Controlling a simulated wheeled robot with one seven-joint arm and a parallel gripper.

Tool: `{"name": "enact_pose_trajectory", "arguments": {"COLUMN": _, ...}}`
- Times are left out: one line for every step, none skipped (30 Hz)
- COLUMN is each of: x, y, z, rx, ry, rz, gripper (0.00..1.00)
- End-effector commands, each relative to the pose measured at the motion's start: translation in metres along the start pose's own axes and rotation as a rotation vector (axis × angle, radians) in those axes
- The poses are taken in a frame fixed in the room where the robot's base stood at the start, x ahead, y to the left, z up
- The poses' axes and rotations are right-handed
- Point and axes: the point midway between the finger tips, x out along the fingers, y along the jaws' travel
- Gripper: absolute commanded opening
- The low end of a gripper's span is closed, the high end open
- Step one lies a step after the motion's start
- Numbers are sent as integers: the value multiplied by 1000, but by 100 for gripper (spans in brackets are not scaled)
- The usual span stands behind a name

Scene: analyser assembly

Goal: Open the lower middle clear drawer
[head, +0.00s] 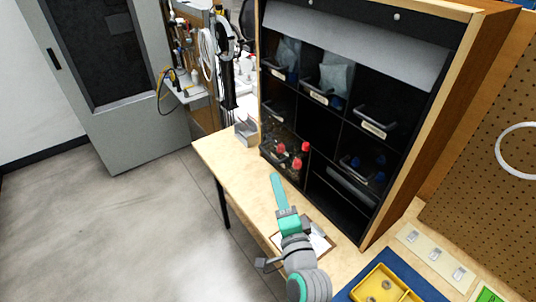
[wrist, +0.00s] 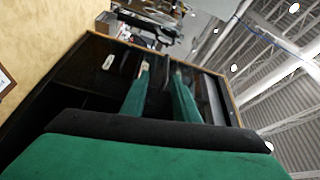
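The black cabinet (head: 446,108) with wooden sides holds clear drawers with bar handles. An upper middle drawer (head: 318,96) and an upper right drawer (head: 375,127) carry pale labels. A lower left drawer (head: 279,163) holds red-capped items. A lower drawer (head: 350,187) right of it has a long bar across its front; I cannot tell which drawer is the lower middle one. My gripper (head: 276,176) points at the cabinet from in front, near the lower left drawer. In the wrist view its two green fingers (wrist: 160,72) stand apart, with no held object visible between them.
The wooden bench (head: 222,158) runs beneath the cabinet. A clipboard (head: 318,240) lies beside my arm. A yellow tray (head: 380,286) sits on a blue mat (head: 424,286) at the front right. A pegboard (head: 490,180) stands right. Open floor lies left.

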Motion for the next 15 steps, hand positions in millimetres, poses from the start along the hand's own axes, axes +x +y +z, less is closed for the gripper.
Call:
{"name": "enact_pose_trajectory", "arguments": {"x": 3, "y": -7, "z": -2, "rx": 10, "ry": -7, "rz": -8, "gripper": 28}}
{"name": "enact_pose_trajectory", "arguments": {"x": 4, "y": -9, "z": -3, "rx": 16, "ry": -10, "rz": -10, "gripper": 28}}
{"name": "enact_pose_trajectory", "arguments": {"x": 6, "y": -11, "z": -3, "rx": 20, "ry": -13, "rz": -13, "gripper": 28}}
{"name": "enact_pose_trajectory", "arguments": {"x": 7, "y": -12, "z": -4, "rx": 23, "ry": -15, "rz": -14, "gripper": 28}}
{"name": "enact_pose_trajectory", "arguments": {"x": 9, "y": -13, "z": -4, "rx": 24, "ry": -16, "rz": -14, "gripper": 28}}
{"name": "enact_pose_trajectory", "arguments": {"x": 12, "y": -13, "z": -4, "rx": 26, "ry": -18, "rz": -14, "gripper": 28}}
{"name": "enact_pose_trajectory", "arguments": {"x": 14, "y": -13, "z": -4, "rx": 27, "ry": -18, "rz": -14, "gripper": 28}}
{"name": "enact_pose_trajectory", "arguments": {"x": 17, "y": -13, "z": -4, "rx": 28, "ry": -19, "rz": -14, "gripper": 28}}
{"name": "enact_pose_trajectory", "arguments": {"x": 22, "y": -14, "z": -4, "rx": 27, "ry": -18, "rz": -16, "gripper": 28}}
{"name": "enact_pose_trajectory", "arguments": {"x": 26, "y": -14, "z": -4, "rx": 27, "ry": -18, "rz": -16, "gripper": 28}}
{"name": "enact_pose_trajectory", "arguments": {"x": 31, "y": -14, "z": -4, "rx": 27, "ry": -18, "rz": -15, "gripper": 28}}
{"name": "enact_pose_trajectory", "arguments": {"x": 38, "y": -14, "z": -3, "rx": 26, "ry": -19, "rz": -16, "gripper": 28}}
{"name": "enact_pose_trajectory", "arguments": {"x": 43, "y": -14, "z": -3, "rx": 26, "ry": -19, "rz": -16, "gripper": 28}}
{"name": "enact_pose_trajectory", "arguments": {"x": 49, "y": -14, "z": -3, "rx": 25, "ry": -19, "rz": -14, "gripper": 28}}
{"name": "enact_pose_trajectory", "arguments": {"x": 56, "y": -14, "z": -2, "rx": 25, "ry": -19, "rz": -15, "gripper": 28}}
